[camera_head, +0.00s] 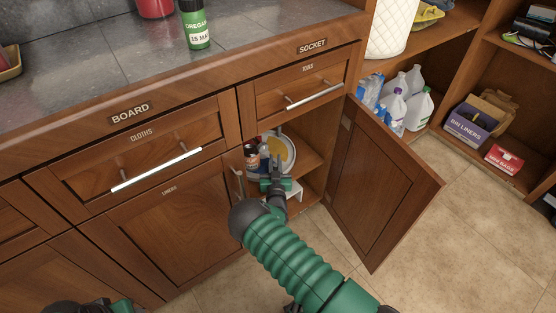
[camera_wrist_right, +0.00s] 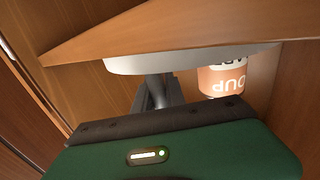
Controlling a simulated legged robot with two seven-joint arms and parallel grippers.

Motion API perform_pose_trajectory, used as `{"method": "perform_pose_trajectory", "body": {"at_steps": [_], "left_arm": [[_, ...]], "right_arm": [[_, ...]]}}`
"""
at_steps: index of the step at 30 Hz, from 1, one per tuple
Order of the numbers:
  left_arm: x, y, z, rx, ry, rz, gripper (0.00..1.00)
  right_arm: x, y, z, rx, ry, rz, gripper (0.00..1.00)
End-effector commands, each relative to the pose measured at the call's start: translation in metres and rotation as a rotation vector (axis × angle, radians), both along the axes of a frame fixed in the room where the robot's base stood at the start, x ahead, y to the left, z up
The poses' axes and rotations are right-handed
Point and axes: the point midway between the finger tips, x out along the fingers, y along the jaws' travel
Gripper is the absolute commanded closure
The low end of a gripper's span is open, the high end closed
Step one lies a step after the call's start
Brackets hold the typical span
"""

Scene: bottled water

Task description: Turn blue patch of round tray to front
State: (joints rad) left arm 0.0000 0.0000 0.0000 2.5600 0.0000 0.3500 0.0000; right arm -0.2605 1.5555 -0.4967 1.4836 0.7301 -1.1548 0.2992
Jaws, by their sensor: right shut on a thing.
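The round tray (camera_head: 285,141) is pale grey and sits inside the open cupboard. A yellow patch (camera_head: 288,155) shows on its right side, and I cannot make out a blue patch on its surface. Cans and a bottle (camera_head: 262,151) stand on its left part. My right gripper (camera_head: 277,164) reaches into the cupboard and is shut on the tray's front rim. In the right wrist view the tray's pale edge (camera_wrist_right: 190,60) is by the dark fingers (camera_wrist_right: 155,92), with an orange-labelled can (camera_wrist_right: 225,78) beside it. Only part of my left gripper (camera_head: 100,305) shows at the bottom left.
The cupboard door (camera_head: 380,185) hangs open on the right of my right arm. A white object (camera_head: 294,190) stands below. Jugs (camera_head: 405,95) and boxes (camera_head: 470,120) are at the right.

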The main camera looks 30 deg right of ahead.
Motion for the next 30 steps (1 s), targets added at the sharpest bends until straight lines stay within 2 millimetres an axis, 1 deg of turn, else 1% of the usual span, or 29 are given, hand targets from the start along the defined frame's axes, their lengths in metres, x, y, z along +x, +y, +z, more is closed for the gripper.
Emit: {"method": "perform_pose_trajectory", "body": {"at_steps": [21, 30], "left_arm": [[0.0, 0.0, 0.001, 0.0, 0.0, 0.0, 0.5], [0.0, 0.0, 0.001, 0.0, 0.0, 0.0, 0.5]], "right_arm": [[0.002, 0.033, -0.001, 0.001, 0.002, 0.001, 1.0], [0.005, 0.04, -0.003, 0.001, 0.004, 0.001, 1.0]]}}
